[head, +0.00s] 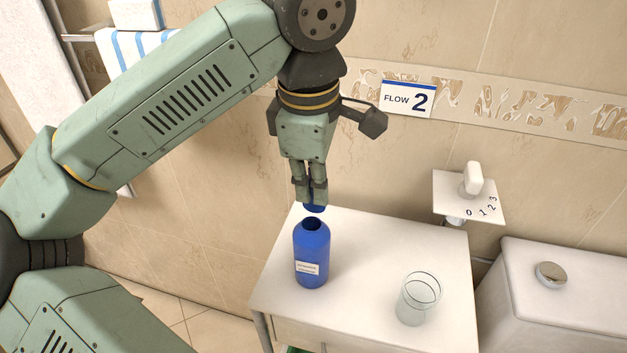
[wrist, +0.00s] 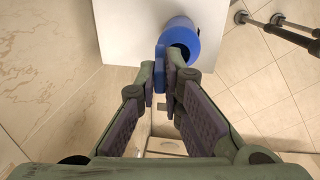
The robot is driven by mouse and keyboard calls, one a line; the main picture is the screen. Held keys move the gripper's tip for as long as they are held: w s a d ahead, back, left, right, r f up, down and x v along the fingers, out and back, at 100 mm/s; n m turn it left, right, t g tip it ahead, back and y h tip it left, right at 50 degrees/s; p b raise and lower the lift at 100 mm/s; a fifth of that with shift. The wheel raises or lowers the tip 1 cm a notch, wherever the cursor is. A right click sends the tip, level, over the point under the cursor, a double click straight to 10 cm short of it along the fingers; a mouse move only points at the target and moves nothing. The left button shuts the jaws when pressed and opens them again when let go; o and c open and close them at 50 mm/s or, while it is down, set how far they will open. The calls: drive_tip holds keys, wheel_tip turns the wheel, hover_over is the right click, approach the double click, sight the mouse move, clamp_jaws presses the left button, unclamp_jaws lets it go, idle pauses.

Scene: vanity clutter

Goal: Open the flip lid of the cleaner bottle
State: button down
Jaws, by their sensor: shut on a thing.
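The blue cleaner bottle (head: 312,258) stands upright on the white table, with a white label on its front. Its dark round mouth is uncovered at the top. In the wrist view the bottle (wrist: 181,34) shows from above, just beyond my fingertips. My gripper (head: 310,192) points down right above the bottle. It is shut on a small blue piece, the lid (head: 315,208), held tilted up over the mouth. The lid (wrist: 159,76) also shows between the fingertips in the wrist view. The fingers hide much of it, and I cannot tell whether its hinge joins the bottle.
A clear glass (head: 418,300) stands on the white table (head: 365,245), right of the bottle. A numbered valve knob (head: 472,181) is on the wall behind, near a "FLOW 2" sign (head: 408,98). A white cistern (head: 565,300) is at the right. The tabletop between bottle and glass is clear.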

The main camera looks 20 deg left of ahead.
idle(0.4)
drive_tip(key=shift+w+r+g+p, duration=0.2)
drive_tip(key=shift+w+g+p, duration=0.65)
drive_tip(key=shift+g+p, duration=0.45)
drive_tip(key=shift+w+f+g, duration=0.3)
drive_tip(key=shift+w+g, duration=0.2)
drive_tip(key=shift+g, duration=0.45)
drive_tip(key=shift+w+f+g, duration=0.25)
drive_tip(key=shift+w+g, duration=0.2)
drive_tip(key=shift+g, duration=0.5)
drive_tip(key=c, duration=1.7)
unclamp_jaws()
